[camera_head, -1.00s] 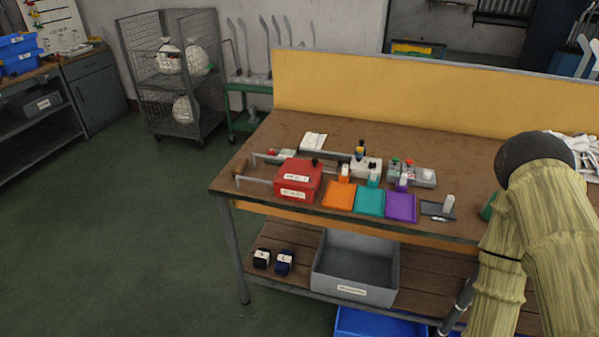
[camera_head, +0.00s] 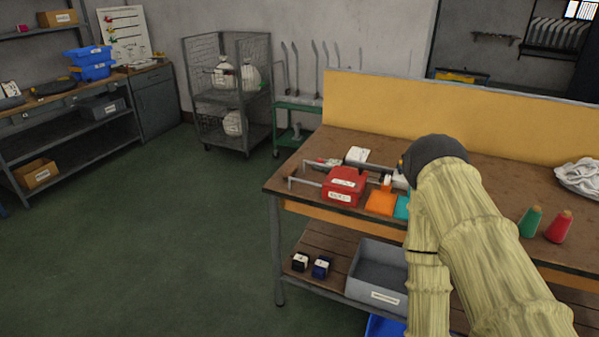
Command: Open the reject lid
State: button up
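The red box (camera_head: 358,191), with white labels on its lid and front, stands near the left front edge of the wooden workbench. Its lid (camera_head: 351,172) looks shut, lying flat on top. The label writing is too small to read surely. My arm, in a pale yellow sleeve with a dark rounded joint, crosses the right half of the view and passes right of the red box. My gripper is not in view; I cannot see its fingers or whether it holds anything.
Orange (camera_head: 381,203) and teal (camera_head: 402,208) mats lie right of the box, partly behind my arm. A grey bin (camera_head: 378,270) sits on the lower shelf. The green floor (camera_head: 190,250) left of the bench is clear.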

aim_at(349, 180)
jog(key=u, duration=0.65)
jog(key=i, duration=0.8)
jog(key=z, duration=0.55)
